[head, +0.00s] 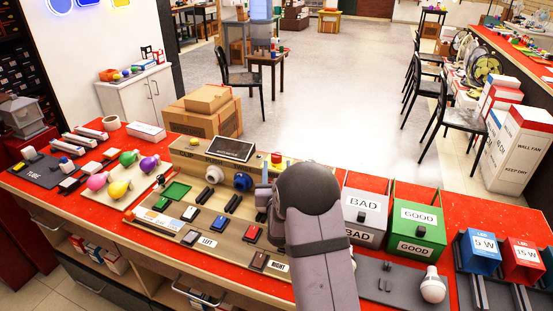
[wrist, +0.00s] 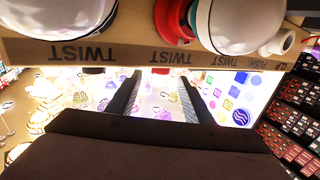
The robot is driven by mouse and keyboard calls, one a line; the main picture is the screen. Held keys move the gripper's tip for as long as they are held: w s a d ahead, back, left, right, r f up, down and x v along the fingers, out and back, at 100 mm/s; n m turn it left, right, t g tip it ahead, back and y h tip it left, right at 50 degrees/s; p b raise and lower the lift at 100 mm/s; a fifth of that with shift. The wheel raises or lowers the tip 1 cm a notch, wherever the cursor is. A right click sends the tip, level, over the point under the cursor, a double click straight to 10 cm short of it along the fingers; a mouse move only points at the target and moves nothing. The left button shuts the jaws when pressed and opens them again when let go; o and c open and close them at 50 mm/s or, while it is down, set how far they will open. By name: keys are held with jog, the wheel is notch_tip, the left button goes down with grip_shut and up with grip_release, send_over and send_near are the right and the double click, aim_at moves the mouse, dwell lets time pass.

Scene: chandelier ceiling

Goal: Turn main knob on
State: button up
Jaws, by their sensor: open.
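The wooden control panel (head: 225,225) lies on the red bench top, with switches, sockets and a dark screen on it. A small red knob with yellow under it (head: 276,158) stands at the panel's back right; I cannot tell whether this is the main knob. My gripper (head: 262,200) is over the panel's right part, partly hidden by my own wrist. In the wrist view its two dark fingers (wrist: 161,97) are apart with nothing held between them. A red round part (wrist: 173,20) shows at the top there, beyond the fingertips. No knob's on or off setting is readable.
Left of the panel are coloured bulbs (head: 120,183). To the right stand a BAD box (head: 364,211) and a green GOOD box (head: 416,219), with a white bulb (head: 433,287) in front. A wooden edge marked TWIST (wrist: 172,56) crosses the wrist view. Cardboard boxes (head: 212,112) stand behind.

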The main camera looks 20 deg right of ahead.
aim_at(277, 158)
jog(key=shift+w, duration=0.15)
jog(key=shift+p+x, duration=1.05)
jog(key=shift+x, duration=2.45)
jog(key=shift+c, duration=0.3)
jog(key=c, duration=1)
